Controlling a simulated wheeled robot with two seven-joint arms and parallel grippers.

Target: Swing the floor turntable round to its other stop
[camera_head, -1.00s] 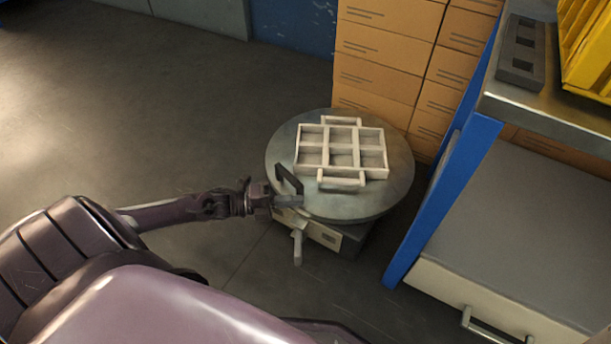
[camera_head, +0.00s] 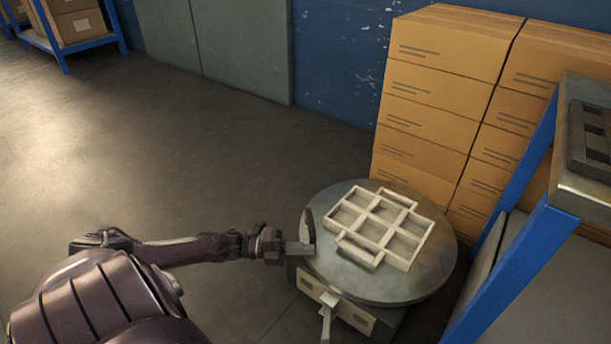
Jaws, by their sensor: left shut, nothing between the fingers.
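The floor turntable (camera_head: 424,285) is a round grey disc on a low boxy base, low on the floor right of centre. A pale tray (camera_head: 383,218) with several square compartments and two handles lies on it, turned at an angle. A dark upright handle (camera_head: 308,226) stands at the disc's left edge. My left gripper (camera_head: 303,248) is shut and empty at that left edge, right by the handle; I cannot tell whether they touch. A light lever (camera_head: 327,318) sticks out at the front of the base. My right gripper is not in view.
Stacked cardboard boxes (camera_head: 432,95) stand close behind the turntable. A blue-legged metal bench (camera_head: 520,250) closes in on the right, with a dark slotted block (camera_head: 590,138) on top. The floor (camera_head: 180,150) to the left is open.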

